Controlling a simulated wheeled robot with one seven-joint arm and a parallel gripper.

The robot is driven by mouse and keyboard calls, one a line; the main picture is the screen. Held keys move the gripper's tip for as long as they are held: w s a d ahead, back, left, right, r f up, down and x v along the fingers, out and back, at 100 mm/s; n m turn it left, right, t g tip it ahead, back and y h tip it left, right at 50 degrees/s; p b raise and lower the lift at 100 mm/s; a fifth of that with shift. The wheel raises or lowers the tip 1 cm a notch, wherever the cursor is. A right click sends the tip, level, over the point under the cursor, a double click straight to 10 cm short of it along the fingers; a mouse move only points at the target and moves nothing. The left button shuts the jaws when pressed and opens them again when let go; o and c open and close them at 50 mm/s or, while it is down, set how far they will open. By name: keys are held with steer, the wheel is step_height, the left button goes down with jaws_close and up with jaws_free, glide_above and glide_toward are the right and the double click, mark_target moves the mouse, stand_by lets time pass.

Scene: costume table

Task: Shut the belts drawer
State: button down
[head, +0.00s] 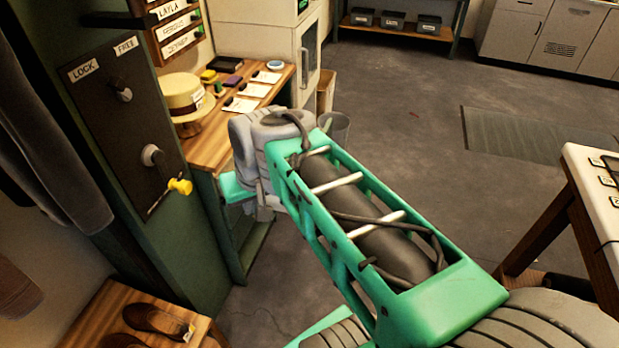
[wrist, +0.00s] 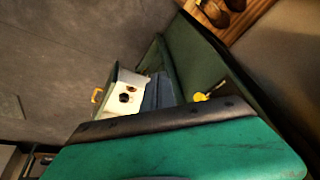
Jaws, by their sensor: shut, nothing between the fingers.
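A pulled-out drawer (wrist: 113,84) shows in the wrist view, with a yellow handle (wrist: 97,95) on its outer side. Its pale inside holds small dark round items (wrist: 124,98); no label on it can be read. The drawer stands out from a dark green cabinet (wrist: 190,62). In the head view my arm hides the drawer. The teal body of my gripper (wrist: 180,150) fills the bottom of the wrist view, in front of the drawer and apart from it as far as I can see. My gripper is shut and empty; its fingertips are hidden.
A dark panel marked LOCK and FREE (head: 125,110) has a yellow-tipped lever (head: 179,187). A straw hat (head: 188,98) and cards lie on the wooden counter (head: 212,150). Shoes (head: 155,322) rest on a low bench. Open floor (head: 400,110) lies beyond my arm.

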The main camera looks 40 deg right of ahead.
steer(key=w+d+f+m+t+b, duration=0.1)
steer(key=w+d+f+m+b, duration=0.2)
steer(key=w+d+f+b, duration=0.7)
steer(key=w+d+f+m+t+b, duration=0.15)
steer(key=d+f+b, duration=0.4)
steer(key=d, duration=0.75)
steer(key=d+f+m+t+b, duration=0.1)
steer(key=d+f+m+b, duration=0.35)
steer(key=d, duration=0.95)
steer(key=w+a+f+n+b, duration=0.1)
steer(key=w+a+f+b, duration=0.2)
steer(key=w+f+b, duration=0.2)
steer(key=w+f, duration=0.2)
steer(key=w, duration=0.2)
steer(key=shift+w+f, duration=0.15)
steer(key=shift+f, duration=0.15)
steer(key=shift+g, duration=0.25)
